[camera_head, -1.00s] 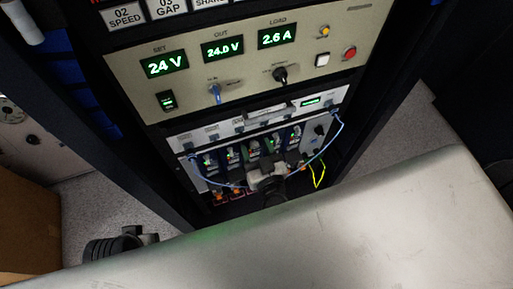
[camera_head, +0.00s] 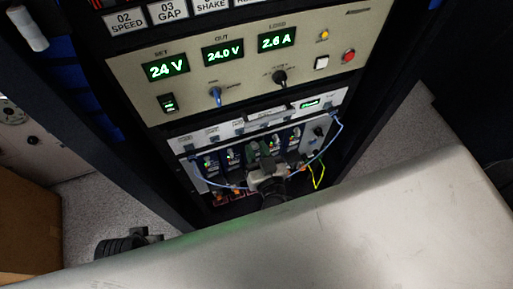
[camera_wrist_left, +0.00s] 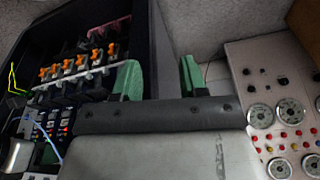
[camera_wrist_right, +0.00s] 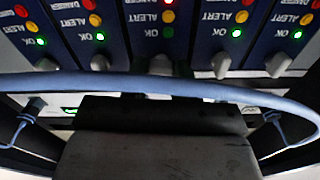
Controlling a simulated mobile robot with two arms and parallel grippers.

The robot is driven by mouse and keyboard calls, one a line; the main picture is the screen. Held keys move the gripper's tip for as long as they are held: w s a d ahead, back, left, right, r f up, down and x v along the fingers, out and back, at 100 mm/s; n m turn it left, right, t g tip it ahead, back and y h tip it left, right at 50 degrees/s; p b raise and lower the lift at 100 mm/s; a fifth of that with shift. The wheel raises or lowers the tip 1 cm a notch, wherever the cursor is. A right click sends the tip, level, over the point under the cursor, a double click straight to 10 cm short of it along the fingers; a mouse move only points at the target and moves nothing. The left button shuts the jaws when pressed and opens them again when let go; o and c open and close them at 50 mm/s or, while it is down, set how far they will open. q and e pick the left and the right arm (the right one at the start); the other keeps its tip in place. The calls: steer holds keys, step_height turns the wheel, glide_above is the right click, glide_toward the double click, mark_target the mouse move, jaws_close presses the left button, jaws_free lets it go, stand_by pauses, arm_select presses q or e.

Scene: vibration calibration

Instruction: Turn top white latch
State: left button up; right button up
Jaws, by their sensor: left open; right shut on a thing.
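A row of blue modules (camera_wrist_right: 190,30) with white latches below their lights shows upside down in the right wrist view. White latches (camera_wrist_right: 221,65) stand on both sides of the middle one. My right gripper (camera_head: 267,166) is at the middle module in the lower rack. In the right wrist view it is shut on the middle white latch (camera_wrist_right: 156,68), its fingers mostly hidden behind a blue cable. The middle module has a red light lit; its OK light is dark, while its neighbours show green. My left gripper (camera_wrist_left: 159,80) is open and empty, with green finger pads.
A blue cable (camera_wrist_right: 150,85) crosses close in front of my right gripper. Above the modules is a beige power panel (camera_head: 240,65) with displays and knobs. A gauge panel (camera_wrist_left: 275,100) stands right in the left wrist view. A brown box (camera_head: 25,235) is at lower left.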

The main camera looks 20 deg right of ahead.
steer(key=m+p, duration=0.1)
steer(key=m, duration=0.4)
steer(key=shift+p, duration=0.4)
steer(key=m, duration=0.3)
steer(key=shift+d, duration=0.1)
steer(key=m, duration=0.2)
steer(key=shift+f+m, duration=0.15)
steer(key=shift+m, duration=0.25)
steer(key=m, duration=0.3)
arm_select(q)
step_height(320, 180, down, 6)
steer(key=shift+f, duration=0.2)
arm_select(e)
steer(key=m, duration=0.2)
steer(key=shift+f+m, duration=0.1)
steer(key=shift+m, duration=0.2)
arm_select(q)
steer(key=shift+r, duration=0.1)
arm_select(e)
steer(key=o, duration=0.9)
